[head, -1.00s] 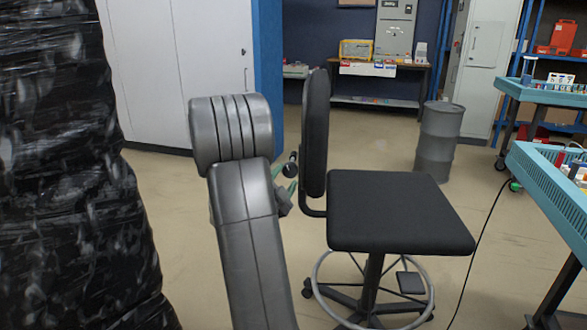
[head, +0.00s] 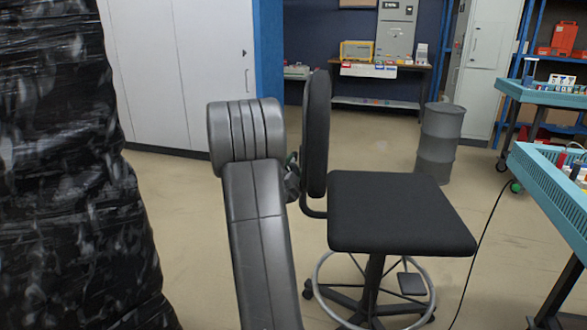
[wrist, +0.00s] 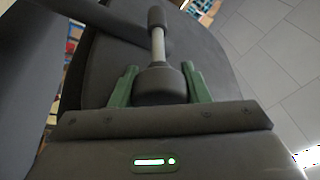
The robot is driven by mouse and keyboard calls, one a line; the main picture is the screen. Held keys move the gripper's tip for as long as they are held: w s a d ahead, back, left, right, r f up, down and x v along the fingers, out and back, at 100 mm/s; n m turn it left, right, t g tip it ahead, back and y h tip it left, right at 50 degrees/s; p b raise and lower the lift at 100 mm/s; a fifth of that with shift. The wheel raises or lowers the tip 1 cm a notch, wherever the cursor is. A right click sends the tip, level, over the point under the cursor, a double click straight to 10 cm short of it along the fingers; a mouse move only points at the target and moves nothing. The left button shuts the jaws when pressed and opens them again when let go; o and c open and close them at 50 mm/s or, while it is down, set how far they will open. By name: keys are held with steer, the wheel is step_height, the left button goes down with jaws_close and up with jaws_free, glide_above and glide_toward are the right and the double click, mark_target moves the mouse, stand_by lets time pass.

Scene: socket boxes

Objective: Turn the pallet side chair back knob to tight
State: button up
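The black office chair has a dark seat (head: 400,212) and a backrest (head: 317,130) seen edge-on in the head view. Its black back knob (wrist: 160,84), with a metal stem and a dark end, shows in the wrist view in front of the backrest. My gripper (wrist: 160,76) has its green fingers on either side of the knob, very close to it. I cannot tell whether they press on it. In the head view, my grey arm hides most of the gripper and knob. The black-wrapped pallet load (head: 70,150) stands at the left.
A grey drum (head: 440,140) stands behind the chair. A teal workbench (head: 545,185) is at the right, with a cable hanging down to the floor. White cabinets (head: 190,75) line the back left. Open floor lies between the pallet load and the chair.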

steer(key=shift+f+m+g+b, duration=0.15)
steer(key=shift+m+g+b, duration=0.25)
steer(key=shift+m+b, duration=0.35)
steer(key=m+g, duration=0.1)
steer(key=m, duration=0.2)
steer(key=shift+d+m+h+b, duration=0.1)
steer(key=shift+m+h+b, duration=0.2)
steer(key=shift+m+b, duration=0.05)
steer(key=o, duration=0.7)
steer(key=shift+s, duration=0.1)
steer(key=p+v, duration=0.1)
steer(key=v, duration=1.2)
steer(key=shift+s+a, duration=0.2)
steer(key=shift+s, duration=0.15)
steer(key=shift+w, duration=0.1)
